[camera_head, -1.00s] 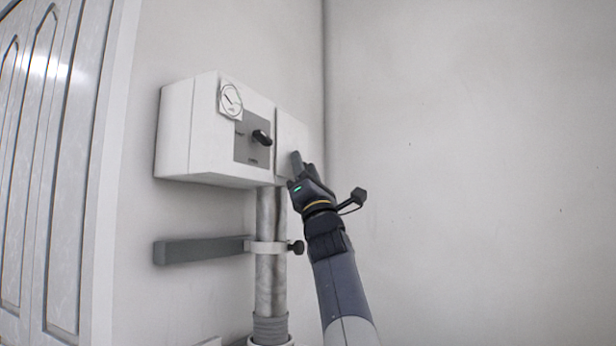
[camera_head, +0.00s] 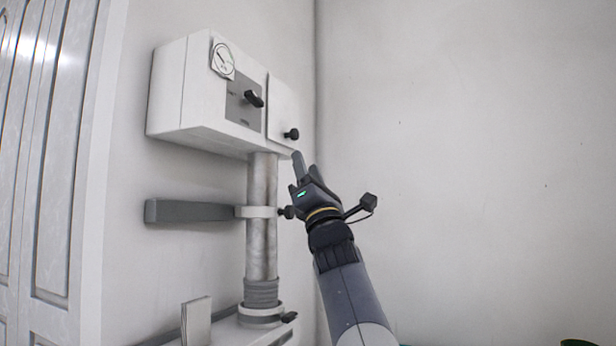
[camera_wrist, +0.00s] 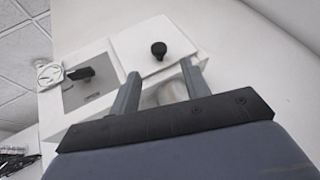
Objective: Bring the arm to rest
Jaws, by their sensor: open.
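My gripper (camera_head: 303,172) is raised in front of the wall, at the lower right of a white box (camera_head: 182,95). In the wrist view my gripper (camera_wrist: 160,85) shows two grey fingers spread apart with nothing held between them. The box has a small door (camera_head: 283,108) with a black knob (camera_head: 291,134); the door looks closed. In the wrist view the black knob (camera_wrist: 158,50) lies beyond the fingertips, apart from them.
The box carries a dial gauge (camera_head: 222,60) and a dark rotary switch (camera_head: 254,99). A metal pipe (camera_head: 262,215) with a clamp and a grey lever (camera_head: 190,211) runs below it. A panelled door (camera_head: 50,170) stands left. The right side is bare wall.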

